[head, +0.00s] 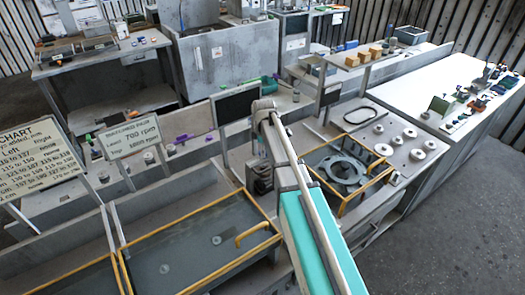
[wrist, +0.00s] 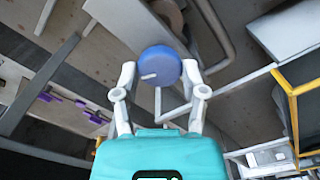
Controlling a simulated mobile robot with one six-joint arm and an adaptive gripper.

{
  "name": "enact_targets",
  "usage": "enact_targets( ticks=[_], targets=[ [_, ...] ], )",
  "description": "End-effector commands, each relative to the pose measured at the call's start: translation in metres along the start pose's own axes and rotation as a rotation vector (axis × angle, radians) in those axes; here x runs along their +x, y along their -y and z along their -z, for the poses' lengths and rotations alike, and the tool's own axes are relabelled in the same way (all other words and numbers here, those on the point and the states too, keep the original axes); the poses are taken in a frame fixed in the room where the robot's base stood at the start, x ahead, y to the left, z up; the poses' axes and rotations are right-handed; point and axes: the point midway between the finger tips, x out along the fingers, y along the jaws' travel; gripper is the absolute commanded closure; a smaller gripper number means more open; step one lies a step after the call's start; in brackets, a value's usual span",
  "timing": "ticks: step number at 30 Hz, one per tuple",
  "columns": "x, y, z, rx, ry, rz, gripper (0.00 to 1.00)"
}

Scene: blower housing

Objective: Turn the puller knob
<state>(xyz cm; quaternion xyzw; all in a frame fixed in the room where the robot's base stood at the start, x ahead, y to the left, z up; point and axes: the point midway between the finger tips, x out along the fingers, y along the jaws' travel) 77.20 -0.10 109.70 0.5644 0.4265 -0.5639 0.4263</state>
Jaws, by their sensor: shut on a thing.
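A round blue knob (wrist: 159,64) with a small white pointer mark on its face shows at the upper middle of the wrist view. My gripper (wrist: 160,72) has its two pale fingers on either side of the knob and is shut on it. What the knob is mounted on is hidden behind it in the wrist view. In the head view the arm reaches over the bench and bends down; the fingers and the knob cannot be made out there.
A yellow-railed bay with a round grey flange (head: 343,170) lies right of the arm. A yellow-edged tray (head: 200,250) lies left. A dark monitor (head: 237,103) and a sign board (head: 130,137) stand behind. Several purple pieces (wrist: 89,108) show left in the wrist view.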

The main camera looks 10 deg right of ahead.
Motion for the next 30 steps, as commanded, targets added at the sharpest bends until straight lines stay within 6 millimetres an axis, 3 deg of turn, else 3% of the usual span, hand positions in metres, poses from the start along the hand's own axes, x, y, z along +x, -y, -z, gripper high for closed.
enact_targets(
  ticks=[30],
  targets=[
    [0.0005,0.0032,-0.0019,0.964,0.007,0.003,0.93]
  ],
)
